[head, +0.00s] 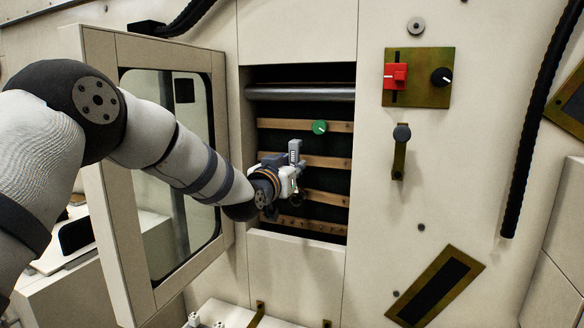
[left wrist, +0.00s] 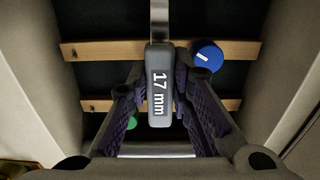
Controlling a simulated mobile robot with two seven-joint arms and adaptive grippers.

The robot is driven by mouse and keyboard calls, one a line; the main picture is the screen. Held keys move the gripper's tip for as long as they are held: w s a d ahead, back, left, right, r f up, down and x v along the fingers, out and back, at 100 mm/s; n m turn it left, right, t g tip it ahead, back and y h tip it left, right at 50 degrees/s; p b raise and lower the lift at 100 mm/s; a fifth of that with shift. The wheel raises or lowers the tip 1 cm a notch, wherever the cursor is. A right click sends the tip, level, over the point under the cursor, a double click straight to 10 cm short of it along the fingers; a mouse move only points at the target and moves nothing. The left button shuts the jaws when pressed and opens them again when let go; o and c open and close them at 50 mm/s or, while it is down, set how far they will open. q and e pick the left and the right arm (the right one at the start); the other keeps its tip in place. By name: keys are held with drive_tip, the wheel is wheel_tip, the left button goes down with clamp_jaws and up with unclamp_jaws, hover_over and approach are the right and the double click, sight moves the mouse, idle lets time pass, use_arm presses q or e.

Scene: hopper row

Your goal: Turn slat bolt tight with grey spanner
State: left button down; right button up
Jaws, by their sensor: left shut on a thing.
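My left gripper (head: 288,180) reaches into the open hatch and is shut on the grey spanner (left wrist: 159,85), marked "17 mm". The spanner also shows in the head view (head: 294,152), standing up from the fingers. Its upper end leaves the top of the left wrist view, so its jaw and any contact with a bolt are hidden there. Wooden slats (head: 275,125) cross the hatch. A green round cap with a white line (head: 320,127) sits on the upper slat. The left wrist view shows a blue cap (left wrist: 208,55). I cannot pick out the slat bolt. My right gripper is out of view.
An open door with a window (head: 172,150) stands left of the hatch, close to my left arm. A metal roller (head: 300,93) crosses the hatch top. To the right are a panel with a red switch (head: 395,76) and black knob, and a lever (head: 401,150).

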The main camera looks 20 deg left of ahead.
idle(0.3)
use_arm(q)
drive_tip(key=shift+f, duration=0.1)
drive_tip(key=shift+w+f, duration=0.1)
drive_tip(key=shift+w, duration=0.55)
drive_tip(key=shift+r, duration=0.25)
idle(0.7)
drive_tip(key=shift+w+f, duration=0.1)
drive_tip(key=shift+f, duration=0.05)
drive_tip(key=shift+w+f, duration=0.1)
drive_tip(key=shift+w, duration=0.15)
